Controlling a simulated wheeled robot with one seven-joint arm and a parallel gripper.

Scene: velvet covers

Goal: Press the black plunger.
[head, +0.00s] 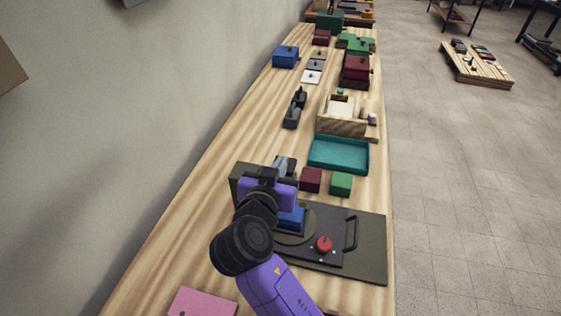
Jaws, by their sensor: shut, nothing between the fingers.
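A dark board (370,245) lies on the wooden table in front of me. On it are a round plate (310,230), a blue block (293,217), a red knob (324,244) and a black upright handle (351,233). My gripper (285,166) is over the far left part of the board, shut and empty. My arm and wrist hide much of the board's left side. I cannot pick out a black plunger on the board for sure. I cannot tell whether the fingertips touch anything.
Beyond the board are a dark red cube (311,180), a green cube (341,184) and a teal tray (340,153). Dark blocks (291,117), a wooden box (339,122) and several coloured boxes stand farther back. A pink block (203,303) is near. A wall runs along the left.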

